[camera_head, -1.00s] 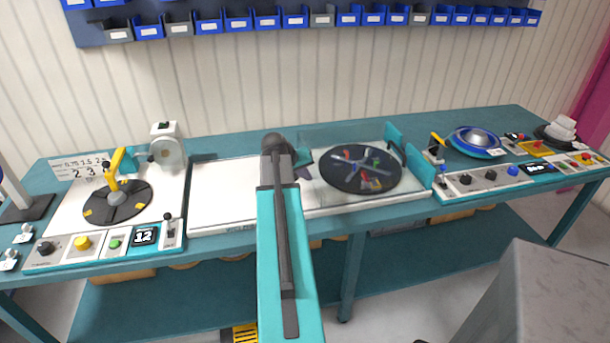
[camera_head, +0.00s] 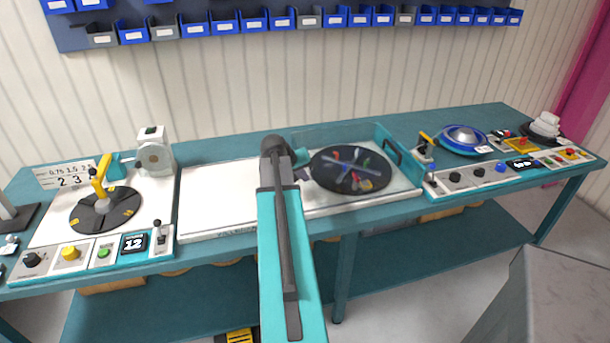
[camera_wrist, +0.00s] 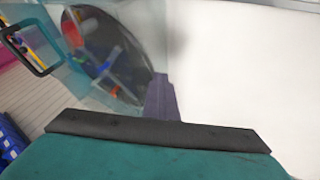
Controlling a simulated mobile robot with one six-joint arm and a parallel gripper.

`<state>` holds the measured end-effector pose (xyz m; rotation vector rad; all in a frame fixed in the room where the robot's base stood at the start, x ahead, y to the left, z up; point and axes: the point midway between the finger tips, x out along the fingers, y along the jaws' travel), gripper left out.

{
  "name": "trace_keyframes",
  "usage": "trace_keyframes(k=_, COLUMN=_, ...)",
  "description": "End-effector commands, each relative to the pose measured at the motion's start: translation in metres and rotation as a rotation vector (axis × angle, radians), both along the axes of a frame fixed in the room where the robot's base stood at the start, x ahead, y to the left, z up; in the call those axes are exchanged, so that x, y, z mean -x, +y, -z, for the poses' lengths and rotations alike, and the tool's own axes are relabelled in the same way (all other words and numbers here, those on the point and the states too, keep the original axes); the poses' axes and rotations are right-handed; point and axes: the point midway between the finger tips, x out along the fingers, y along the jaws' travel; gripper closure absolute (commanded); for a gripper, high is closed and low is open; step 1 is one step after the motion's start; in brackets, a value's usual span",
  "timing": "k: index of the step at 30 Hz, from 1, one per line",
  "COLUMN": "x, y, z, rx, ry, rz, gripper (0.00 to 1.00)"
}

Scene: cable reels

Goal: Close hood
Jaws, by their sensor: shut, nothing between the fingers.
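The clear hood (camera_head: 330,132) with a teal end panel (camera_head: 398,152) stands around the black disc on the long white bed; its exact edges are hard to see. A dark handle loop is on the end panel; it also shows in the wrist view (camera_wrist: 30,47). The black disc (camera_head: 340,180) carries small coloured parts and shows in the wrist view too (camera_wrist: 95,35). My gripper (camera_head: 303,173) is shut and empty, at the disc's left side by the hood's left end. In the wrist view its purple fingers (camera_wrist: 162,98) point toward the disc's edge. Contact with the hood cannot be told.
The white bed (camera_head: 220,195) is bare left of my arm. A station with a yellow-armed turntable (camera_head: 105,210) and buttons stands left. A control strip (camera_head: 475,175) and a blue reel (camera_head: 463,138) are right. Blue bins hang on the wall behind. A grey block (camera_head: 560,300) stands front right.

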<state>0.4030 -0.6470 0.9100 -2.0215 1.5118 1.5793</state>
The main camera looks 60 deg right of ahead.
Motion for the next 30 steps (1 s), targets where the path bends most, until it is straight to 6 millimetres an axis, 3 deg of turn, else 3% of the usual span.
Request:
trace_keyframes(k=11, x=-0.019, y=0.030, z=0.000, rx=-0.001, ry=-0.001, rz=-0.002, gripper=1.00)
trace_keyframes(k=30, x=-0.025, y=0.074, z=-0.060, rx=0.000, ry=-0.004, rz=-0.002, gripper=1.00)
